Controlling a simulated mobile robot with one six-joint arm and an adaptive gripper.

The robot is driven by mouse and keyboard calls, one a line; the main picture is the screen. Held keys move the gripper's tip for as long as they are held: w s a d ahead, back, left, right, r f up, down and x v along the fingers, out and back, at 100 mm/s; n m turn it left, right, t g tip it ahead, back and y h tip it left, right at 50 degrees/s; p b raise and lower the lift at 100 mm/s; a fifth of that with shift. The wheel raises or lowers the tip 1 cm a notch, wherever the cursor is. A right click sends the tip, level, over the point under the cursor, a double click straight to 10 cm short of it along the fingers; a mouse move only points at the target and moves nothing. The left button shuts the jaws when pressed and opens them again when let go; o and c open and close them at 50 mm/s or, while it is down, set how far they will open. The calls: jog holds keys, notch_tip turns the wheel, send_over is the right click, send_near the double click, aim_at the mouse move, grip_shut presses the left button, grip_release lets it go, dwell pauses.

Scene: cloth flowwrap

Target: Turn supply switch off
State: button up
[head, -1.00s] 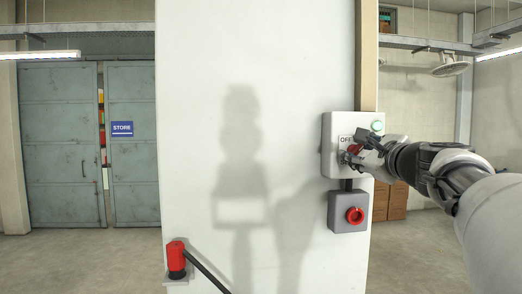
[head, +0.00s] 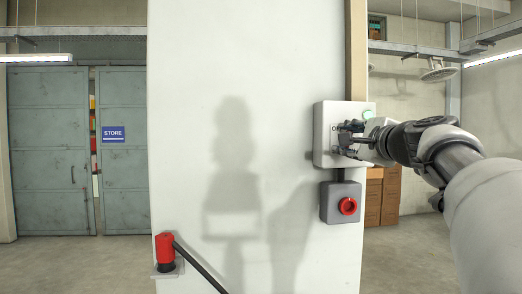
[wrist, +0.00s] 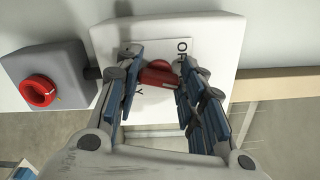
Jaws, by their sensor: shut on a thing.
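The supply switch is a light grey box (head: 326,135) on the white column's right side. In the wrist view its red handle (wrist: 160,75) lies between my gripper's fingers (wrist: 158,70), on the box's white plate (wrist: 215,55). My gripper (head: 344,139) is shut on the red handle. In the head view my fingers hide the handle and the plate's lettering. In the wrist view part of the "OFF" lettering shows beside the right finger; the rest is covered. Which mark the handle points to I cannot tell.
A grey box with a red ring-shaped button (head: 347,206) hangs just below the switch box. A red fitting with a black bar (head: 164,247) is low on the column. Floor is clear at left.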

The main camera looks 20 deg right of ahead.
jog(key=n+b, duration=0.2)
jog(key=n, duration=0.2)
jog(key=n+b, duration=0.3)
jog(key=n, duration=0.1)
jog(key=n+b, duration=0.3)
jog(key=n, duration=0.1)
jog(key=shift+f, duration=0.35)
jog(key=shift+n, duration=0.4)
jog(key=o, duration=1.1)
jog(key=shift+r, duration=0.1)
jog(key=shift+s, duration=0.1)
jog(key=v, duration=1.1)
jog(key=shift+s, duration=0.4)
